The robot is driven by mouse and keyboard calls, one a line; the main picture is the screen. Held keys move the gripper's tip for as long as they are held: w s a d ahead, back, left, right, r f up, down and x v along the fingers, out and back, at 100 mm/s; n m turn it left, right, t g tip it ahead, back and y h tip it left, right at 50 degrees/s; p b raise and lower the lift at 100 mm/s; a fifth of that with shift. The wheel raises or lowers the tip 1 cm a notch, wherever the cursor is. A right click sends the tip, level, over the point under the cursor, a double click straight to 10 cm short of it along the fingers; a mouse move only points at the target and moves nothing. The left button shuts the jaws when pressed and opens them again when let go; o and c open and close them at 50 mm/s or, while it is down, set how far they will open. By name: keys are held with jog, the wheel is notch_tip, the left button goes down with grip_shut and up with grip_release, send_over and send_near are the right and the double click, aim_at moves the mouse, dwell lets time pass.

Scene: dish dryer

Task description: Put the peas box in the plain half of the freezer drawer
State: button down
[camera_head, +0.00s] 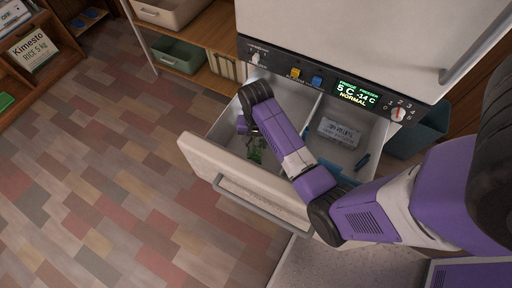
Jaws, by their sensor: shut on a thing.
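The freezer drawer (205,150) is pulled open, and a divider splits it into a left and a right half. My gripper (244,130) reaches down into the left half, mostly hidden behind my own wrist. A dark green thing (255,150), seemingly the peas box, shows just below it, low in the left half; my arm covers much of it. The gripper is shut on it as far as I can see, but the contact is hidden. I cannot tell whether it touches the drawer floor.
The right half holds a white labelled box (339,132) and blue pieces (361,162). The control panel (325,88) overhangs the drawer's back. The floor at left is clear.

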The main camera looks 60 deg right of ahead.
aim_at(256, 141)
jog(key=shift+f+b, duration=0.45)
jog(key=shift+f, duration=1.65)
jog(key=c, duration=0.7)
grip_release()
jog(key=shift+f, duration=0.15)
notch_tip(256, 141, up, 12)
jog(key=p, duration=0.2)
jog(key=shift+p, duration=0.3)
